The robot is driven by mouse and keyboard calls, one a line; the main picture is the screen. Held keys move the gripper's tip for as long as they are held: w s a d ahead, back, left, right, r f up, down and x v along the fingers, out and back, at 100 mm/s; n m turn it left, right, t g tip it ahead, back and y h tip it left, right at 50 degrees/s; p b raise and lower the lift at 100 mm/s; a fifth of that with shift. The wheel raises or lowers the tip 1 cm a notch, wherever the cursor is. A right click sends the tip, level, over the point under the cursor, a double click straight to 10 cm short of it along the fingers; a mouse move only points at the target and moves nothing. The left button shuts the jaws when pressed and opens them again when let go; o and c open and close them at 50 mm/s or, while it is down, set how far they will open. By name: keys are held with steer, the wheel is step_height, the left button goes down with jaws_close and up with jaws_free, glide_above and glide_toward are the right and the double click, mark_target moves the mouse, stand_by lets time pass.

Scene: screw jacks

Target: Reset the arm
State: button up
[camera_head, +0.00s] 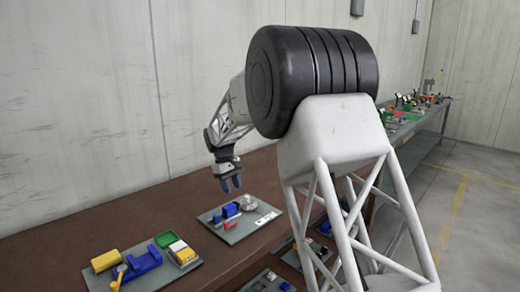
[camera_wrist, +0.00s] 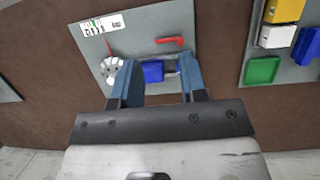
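My gripper (camera_head: 231,184) hangs over the brown bench, pointing down, above a grey board with small parts on it. In the wrist view my gripper (camera_wrist: 158,82) shows two blue fingers set apart with a gap between them. The grey board (camera_wrist: 133,27) lies beyond the fingers. A blue block (camera_wrist: 153,71) on the board shows in the gap between the fingers, and I see no contact with it. The fingers look empty. My arm is bent, with its forearm reaching left and down in the head view.
A second board (camera_head: 158,276) with yellow, blue and green parts lies to the left. A red piece (camera_wrist: 170,41) and a round light-grey part (camera_wrist: 113,71) lie on the board below. More boards lie at the lower right. A far bench (camera_head: 425,125) holds several coloured items.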

steer(key=s+d+r+m+t+y, duration=0.1)
steer(key=s+d+r, duration=0.3)
steer(key=s+d, duration=0.3)
steer(key=s+d+r+m, duration=0.2)
steer(key=s+d+r, duration=0.3)
steer(key=s, duration=0.4)
steer(key=s+d+r+m+t+y, duration=0.1)
steer(key=s+d+r, duration=0.2)
steer(key=s+d, duration=0.45)
steer(key=s+d+f+m+t, duration=0.1)
steer(key=s+d+f, duration=0.1)
steer(key=s, duration=0.8)
steer(key=s+d+f+m, duration=0.1)
steer(key=s+d, duration=0.3)
steer(key=s, duration=0.6)
steer(key=s+d+f+m+t, duration=0.1)
steer(key=s+d+f+m, duration=0.1)
steer(key=s, duration=0.9)
steer(key=shift+d+f+m+t+y, duration=0.35)
steer(key=shift+d+m, duration=0.25)
steer(key=shift+d, duration=0.15)
steer(key=shift+o, duration=0.2)
steer(key=shift+w, duration=0.1)
